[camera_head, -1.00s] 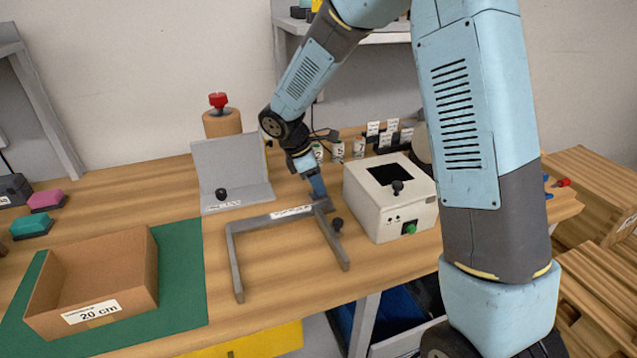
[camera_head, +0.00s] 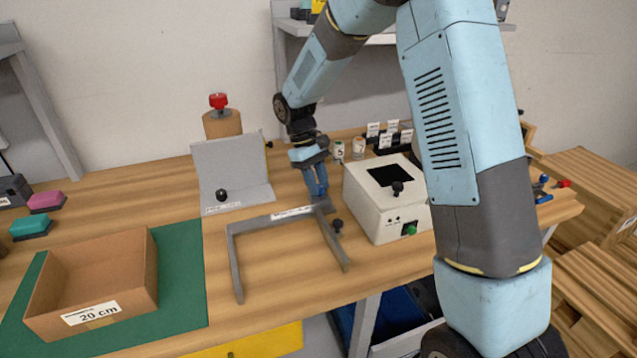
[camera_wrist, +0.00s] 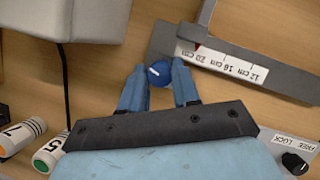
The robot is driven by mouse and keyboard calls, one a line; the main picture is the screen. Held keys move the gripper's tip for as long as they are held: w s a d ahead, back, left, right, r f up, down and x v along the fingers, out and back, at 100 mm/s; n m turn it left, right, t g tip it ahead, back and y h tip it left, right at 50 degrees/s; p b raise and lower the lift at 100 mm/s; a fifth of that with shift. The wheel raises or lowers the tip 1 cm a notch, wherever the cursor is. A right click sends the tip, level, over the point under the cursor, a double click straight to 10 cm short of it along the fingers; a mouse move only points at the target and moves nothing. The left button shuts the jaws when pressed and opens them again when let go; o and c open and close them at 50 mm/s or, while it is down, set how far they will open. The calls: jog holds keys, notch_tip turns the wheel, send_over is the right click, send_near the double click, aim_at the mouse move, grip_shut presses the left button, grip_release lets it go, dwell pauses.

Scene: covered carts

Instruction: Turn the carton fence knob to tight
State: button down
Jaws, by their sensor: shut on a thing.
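The carton fence (camera_head: 235,258) is a grey frame standing on the bench right of the green mat. Its label strip reads 12, 16 and 20 cm in the wrist view (camera_wrist: 225,62), with a small red mark near the 20 end. A round blue knob (camera_wrist: 159,72) with a short white line sits by the fence's end there. My gripper (camera_wrist: 160,82) has its two blue fingers closed on either side of this knob. In the head view my gripper (camera_head: 318,190) points down at the fence's back right corner, and the knob is hidden.
An open carton (camera_head: 95,290) marked 20 cm stands on the green mat (camera_head: 185,300). A white box (camera_head: 375,205) with a black knob is close right of my gripper. A grey angled plate (camera_head: 230,170) with a black knob is to the left. Small labelled bottles (camera_wrist: 50,148) are nearby.

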jog(key=m+y, duration=0.1)
jog(key=m, duration=0.1)
jog(key=m+y, duration=0.1)
jog(key=m, duration=0.2)
jog(key=shift+w+d+r+m+g, duration=0.1)
jog(key=shift+w+d+m+g, duration=0.1)
jog(key=shift+m+g, duration=0.15)
jog(key=shift+m+y, duration=0.7)
jog(key=shift+m, duration=1.15)
jog(key=c, duration=0.8)
grip_release()
jog(key=shift+s, duration=0.1)
jog(key=v, duration=0.7)
jog(key=shift+w, duration=0.2)
jog(key=shift+d, duration=0.1)
